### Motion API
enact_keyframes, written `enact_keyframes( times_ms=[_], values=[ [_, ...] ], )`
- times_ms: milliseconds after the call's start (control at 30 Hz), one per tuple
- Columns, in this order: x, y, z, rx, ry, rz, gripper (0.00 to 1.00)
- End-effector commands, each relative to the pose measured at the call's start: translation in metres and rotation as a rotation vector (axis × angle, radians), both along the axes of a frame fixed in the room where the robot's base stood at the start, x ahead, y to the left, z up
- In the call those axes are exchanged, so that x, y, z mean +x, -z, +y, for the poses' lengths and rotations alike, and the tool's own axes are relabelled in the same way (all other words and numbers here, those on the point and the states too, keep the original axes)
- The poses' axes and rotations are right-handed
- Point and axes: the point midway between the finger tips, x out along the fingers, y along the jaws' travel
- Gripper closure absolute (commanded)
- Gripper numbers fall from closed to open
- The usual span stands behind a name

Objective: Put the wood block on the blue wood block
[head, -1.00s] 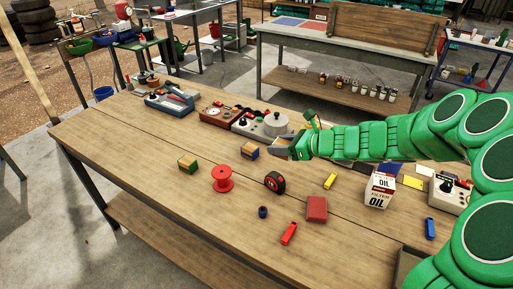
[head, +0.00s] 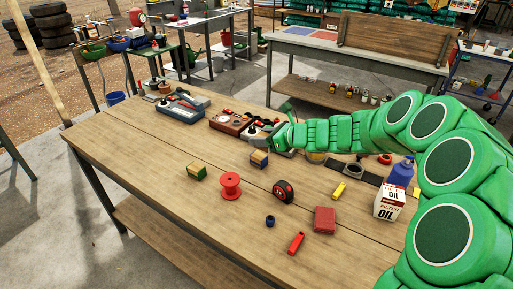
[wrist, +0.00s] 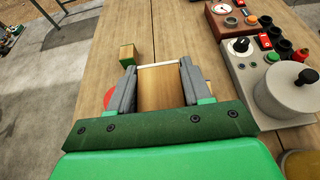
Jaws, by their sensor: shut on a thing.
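The wood block (wrist: 160,88) is between my gripper's fingers (wrist: 157,82) in the wrist view, with a pale wood face and a whitish far edge. The gripper is shut on it. In the head view my gripper (head: 281,136) is above and slightly right of the blue wood block (head: 259,159), apart from it; the held block cannot be made out there. The blue wood block rests on the table with a wood-coloured top and blue side.
A green-sided block (head: 197,172), red spool (head: 231,186) and tape measure (head: 283,191) stand nearby on the table (head: 150,160). Control boxes (head: 231,122) line the back. The table's left part is clear.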

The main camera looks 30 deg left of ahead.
Motion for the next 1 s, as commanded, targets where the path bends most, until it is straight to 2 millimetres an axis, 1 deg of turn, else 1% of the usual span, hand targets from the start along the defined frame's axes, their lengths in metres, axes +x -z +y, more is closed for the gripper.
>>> enact_keyframes(
  times_ms=[100, 267, 433, 800, 1000],
  values=[
    [0.009, 0.009, 0.010, -0.004, -0.002, 0.002, 0.82],
    [0.023, 0.014, 0.021, 0.000, -0.001, 0.000, 0.82],
    [0.035, 0.026, 0.034, -0.002, -0.003, 0.003, 0.82],
    [0.056, 0.061, 0.053, -0.002, -0.002, 0.003, 0.82],
    [0.065, 0.073, 0.061, 0.000, -0.003, 0.001, 0.82]
  ],
)
